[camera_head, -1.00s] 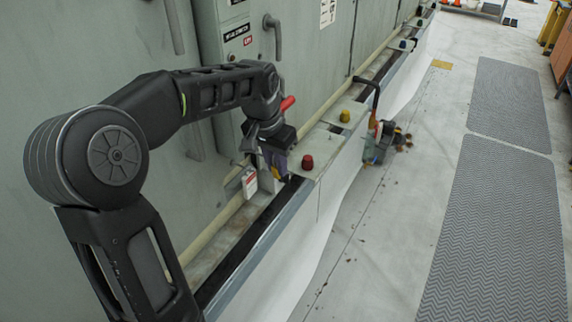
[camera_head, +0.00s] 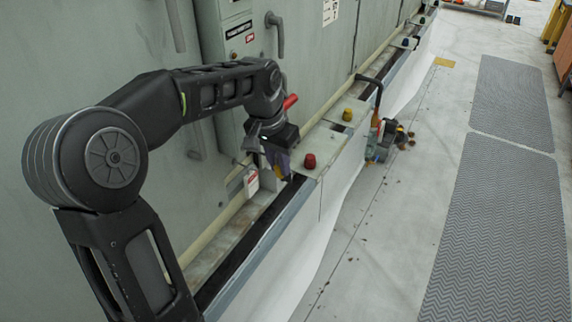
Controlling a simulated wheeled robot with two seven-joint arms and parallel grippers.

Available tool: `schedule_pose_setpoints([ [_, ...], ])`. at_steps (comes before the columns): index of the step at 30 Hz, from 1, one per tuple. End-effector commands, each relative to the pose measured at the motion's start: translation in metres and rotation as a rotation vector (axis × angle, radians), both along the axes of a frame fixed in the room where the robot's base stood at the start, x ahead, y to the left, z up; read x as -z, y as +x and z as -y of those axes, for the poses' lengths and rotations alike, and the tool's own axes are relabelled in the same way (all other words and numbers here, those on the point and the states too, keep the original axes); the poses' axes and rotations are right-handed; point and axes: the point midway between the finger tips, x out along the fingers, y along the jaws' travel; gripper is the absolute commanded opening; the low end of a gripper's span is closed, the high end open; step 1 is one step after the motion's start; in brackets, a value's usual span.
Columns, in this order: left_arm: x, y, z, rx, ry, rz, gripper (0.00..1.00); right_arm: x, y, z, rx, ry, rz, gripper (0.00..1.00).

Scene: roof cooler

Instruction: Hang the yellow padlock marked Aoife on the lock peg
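My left gripper (camera_head: 281,172) points down close to the grey cabinet wall, above the narrow dark ledge and just left of a red knob (camera_head: 310,161). Its fingers are small and dark in the view. A small purple and yellowish patch shows at the fingers, but I cannot tell whether it is a padlock or whether the fingers are shut on it. A white tag with a red band (camera_head: 251,181) hangs just left of the gripper. No lettering reading Aoife can be made out, and I cannot pick out the lock peg. My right gripper is out of view.
The grey cabinet (camera_head: 330,60) has lever handles (camera_head: 274,35). Grey mats (camera_head: 495,230) lie on the open floor at right.

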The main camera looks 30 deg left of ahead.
Motion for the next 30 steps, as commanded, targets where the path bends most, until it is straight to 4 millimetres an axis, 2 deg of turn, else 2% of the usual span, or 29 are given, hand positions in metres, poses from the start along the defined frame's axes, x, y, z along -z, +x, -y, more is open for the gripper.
schedule_pose_setpoints([
  [1,-0.011,-0.003,-0.032,-0.043,0.050,0.020,0.42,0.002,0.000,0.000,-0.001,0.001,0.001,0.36],
  [9,-0.058,-0.011,-0.006,-0.022,0.039,0.023,0.42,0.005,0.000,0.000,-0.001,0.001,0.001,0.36],
  [14,-0.078,-0.014,0.005,-0.011,0.033,0.021,0.42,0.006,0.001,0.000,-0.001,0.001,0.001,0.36],
  [19,-0.083,-0.016,0.013,-0.002,0.027,0.016,0.42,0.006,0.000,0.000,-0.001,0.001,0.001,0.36],
  [30,-0.081,-0.016,0.016,0.003,0.023,0.013,0.42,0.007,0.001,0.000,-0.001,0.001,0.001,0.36],
])
